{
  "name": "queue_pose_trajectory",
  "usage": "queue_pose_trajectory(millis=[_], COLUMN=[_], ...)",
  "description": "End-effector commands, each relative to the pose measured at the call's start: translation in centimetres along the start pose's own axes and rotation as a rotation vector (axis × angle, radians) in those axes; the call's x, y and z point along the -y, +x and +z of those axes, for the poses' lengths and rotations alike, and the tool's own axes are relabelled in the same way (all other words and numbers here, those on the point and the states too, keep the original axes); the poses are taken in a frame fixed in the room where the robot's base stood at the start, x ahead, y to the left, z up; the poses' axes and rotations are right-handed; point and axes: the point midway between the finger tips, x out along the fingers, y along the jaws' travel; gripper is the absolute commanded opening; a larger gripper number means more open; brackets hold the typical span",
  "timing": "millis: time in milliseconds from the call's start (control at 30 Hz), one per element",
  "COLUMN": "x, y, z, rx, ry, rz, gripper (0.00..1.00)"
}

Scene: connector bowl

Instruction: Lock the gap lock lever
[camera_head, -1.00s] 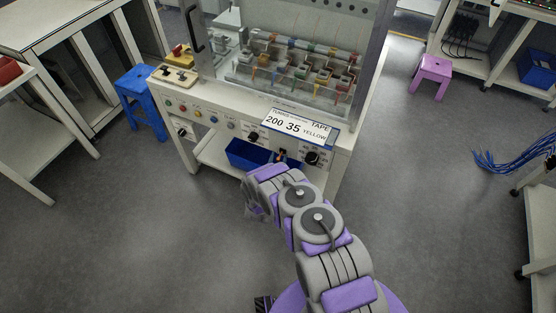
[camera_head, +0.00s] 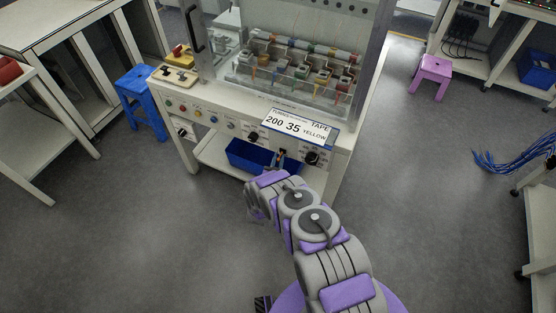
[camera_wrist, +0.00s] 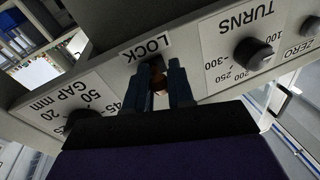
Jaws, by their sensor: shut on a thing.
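The gap lock lever (camera_wrist: 158,78) shows in the wrist view as a small brownish piece just under the LOCK label (camera_wrist: 146,48), on the machine's front panel. My gripper (camera_wrist: 163,85) has its two dark fingers on either side of the lever and is shut on it. The fingers hide most of the lever, so its angle cannot be told. In the head view my gripper (camera_head: 283,158) is at the panel below the white TAPE display (camera_head: 299,127), and the lever itself is too small to make out.
In the wrist view the GAP mm knob (camera_wrist: 84,124) is left of the fingers and the TURNS knob (camera_wrist: 253,54) right. A blue bin (camera_head: 248,157) is beneath the panel. A blue stool (camera_head: 142,100) and a purple stool (camera_head: 431,74) stand on otherwise open grey floor.

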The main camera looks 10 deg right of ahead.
Motion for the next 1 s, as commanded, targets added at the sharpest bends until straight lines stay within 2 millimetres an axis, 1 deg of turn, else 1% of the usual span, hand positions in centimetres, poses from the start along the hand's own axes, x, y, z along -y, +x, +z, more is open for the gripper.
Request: queue_pose_trajectory(millis=[367, 400, 600, 867, 1000], x=[0.1, 0.1, 0.0, 0.0, 0.0], y=[-0.1, -0.1, -0.1, -0.1, -1.2], z=[0.1, 0.1, 0.0, 0.1, 0.2], rx=[-0.023, -0.023, -0.023, -0.022, -0.018], ry=[-0.005, -0.005, -0.005, -0.005, -0.005], rz=[-0.006, -0.006, -0.005, -0.005, -0.005], gripper=[0.00, 0.27, 0.46, 0.46, 0.46])
